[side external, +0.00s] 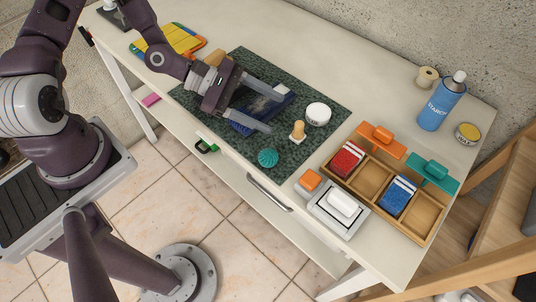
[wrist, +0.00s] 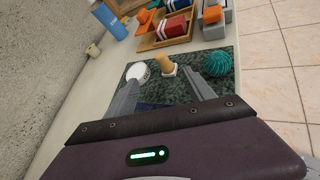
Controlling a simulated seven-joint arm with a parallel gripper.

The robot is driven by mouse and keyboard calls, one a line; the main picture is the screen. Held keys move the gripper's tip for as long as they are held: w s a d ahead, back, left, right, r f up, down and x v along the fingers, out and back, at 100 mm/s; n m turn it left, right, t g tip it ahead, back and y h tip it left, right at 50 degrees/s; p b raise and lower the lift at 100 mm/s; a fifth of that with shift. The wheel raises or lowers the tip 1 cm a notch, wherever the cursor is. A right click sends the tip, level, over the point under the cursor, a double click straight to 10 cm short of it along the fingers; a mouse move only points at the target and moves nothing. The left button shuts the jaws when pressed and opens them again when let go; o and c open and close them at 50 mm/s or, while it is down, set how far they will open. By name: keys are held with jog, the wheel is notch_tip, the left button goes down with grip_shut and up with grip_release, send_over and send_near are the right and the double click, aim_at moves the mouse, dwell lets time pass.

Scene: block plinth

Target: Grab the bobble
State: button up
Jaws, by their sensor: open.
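The bobble appears to be the teal ribbed ball (side external: 268,158), resting on the dark green mat (side external: 325,103) near its front edge. It also shows in the wrist view (wrist: 218,62), to the right of the right finger. My gripper (side external: 279,110) is open over the mat, its two grey fingers spread. In the wrist view, my gripper (wrist: 162,78) points toward a wooden peg (wrist: 168,65) and has nothing clasped. The ball lies outside the fingers, apart from them. A dark blue item (side external: 268,103) lies under and between the fingers, partly hidden.
A white round tub (side external: 318,114) and the wooden peg (side external: 297,131) stand near the ball. A wooden tray (side external: 419,207) with red and blue blocks and a white-topped grey box (side external: 341,206) are at the right. A blue spray can (side external: 441,104) stands at the back right.

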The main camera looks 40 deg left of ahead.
jog(key=n+g+h, duration=0.1)
jog(key=n+h, duration=0.1)
send_near(262, 152)
jog(key=d, duration=0.1)
jog(key=w+d, duration=0.1)
jog(key=d, duration=0.1)
jog(key=w+d, duration=0.1)
jog(key=shift+d+f, duration=0.2)
jog(key=shift+d, duration=0.15)
jog(key=x, duration=0.3)
jog(key=f+x, duration=0.1)
jog(key=x, duration=0.2)
jog(key=shift+d+f, duration=0.1)
jog(key=shift+f, duration=0.05)
grip_shut()
